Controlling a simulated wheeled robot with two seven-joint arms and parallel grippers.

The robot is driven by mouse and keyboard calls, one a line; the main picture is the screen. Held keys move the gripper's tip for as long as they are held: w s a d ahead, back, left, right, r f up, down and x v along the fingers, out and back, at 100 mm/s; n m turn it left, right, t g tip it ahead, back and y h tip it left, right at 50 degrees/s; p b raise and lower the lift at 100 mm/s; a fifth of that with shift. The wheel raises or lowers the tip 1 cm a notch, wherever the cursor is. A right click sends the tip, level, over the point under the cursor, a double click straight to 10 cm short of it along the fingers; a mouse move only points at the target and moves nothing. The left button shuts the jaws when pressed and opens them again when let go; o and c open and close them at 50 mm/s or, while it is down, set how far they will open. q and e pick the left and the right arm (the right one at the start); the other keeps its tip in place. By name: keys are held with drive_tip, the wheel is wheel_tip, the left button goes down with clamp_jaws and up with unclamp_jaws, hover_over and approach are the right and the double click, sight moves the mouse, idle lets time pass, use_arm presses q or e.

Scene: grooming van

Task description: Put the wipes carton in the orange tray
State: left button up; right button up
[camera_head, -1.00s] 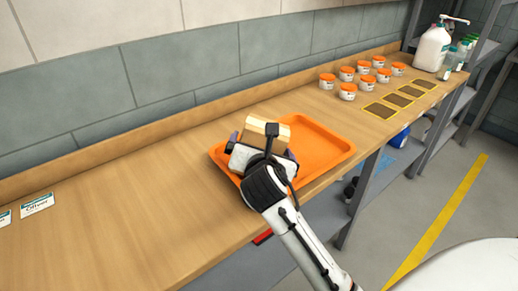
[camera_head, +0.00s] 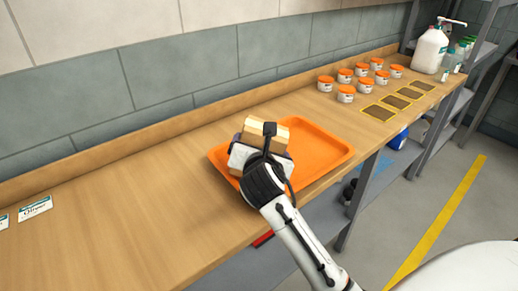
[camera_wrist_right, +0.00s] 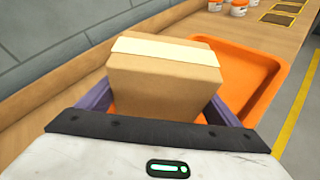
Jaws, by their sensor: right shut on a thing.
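The wipes carton (camera_head: 264,131) is a brown box with a pale strip across its top. It also shows large in the right wrist view (camera_wrist_right: 165,82). My right gripper (camera_wrist_right: 163,108) is shut on the carton, with a purple finger at each side of it. The carton is over the left part of the orange tray (camera_head: 325,150); whether it touches the tray floor is hidden by my gripper and wrist. The tray's right part is bare and also shows in the wrist view (camera_wrist_right: 252,75). My left gripper is not in view.
The tray rests on a long wooden counter (camera_head: 140,200) against a tiled wall. Several orange-lidded jars (camera_head: 346,94), dark yellow-edged mats (camera_head: 380,112) and a white pump jug (camera_head: 431,48) stand farther right. A name card (camera_head: 35,208) lies at the left. The counter's left part is mostly clear.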

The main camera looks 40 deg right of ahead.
sight(251, 122)
wheel_tip(251, 122, up, 9)
drive_tip(key=shift+w, duration=0.1)
drive_tip(key=shift+w+a+f+m+g+h+b, duration=0.1)
drive_tip(key=shift+w+f+m+g+h+b, duration=0.15)
drive_tip(key=shift+w+g+h, duration=0.25)
drive_tip(key=shift+w+a+f+m+g+h+b, duration=0.15)
drive_tip(key=shift+w+g+h+b, duration=0.2)
drive_tip(key=shift+h, duration=0.25)
drive_tip(key=shift+w+a+r+g+h, duration=0.1)
drive_tip(key=shift+r+g+h, duration=0.05)
drive_tip(key=shift+g+h, duration=0.4)
drive_tip(key=shift+a+r+m+g+h+b, duration=0.25)
drive_tip(key=shift+r+m+g+h+b, duration=0.2)
drive_tip(key=shift+g, duration=0.35)
drive_tip(key=shift+a, duration=0.1)
drive_tip(key=shift+g, duration=0.3)
drive_tip(key=f, duration=0.9)
drive_tip(key=shift+s+f+b, duration=0.2)
drive_tip(key=shift+f+b, duration=0.1)
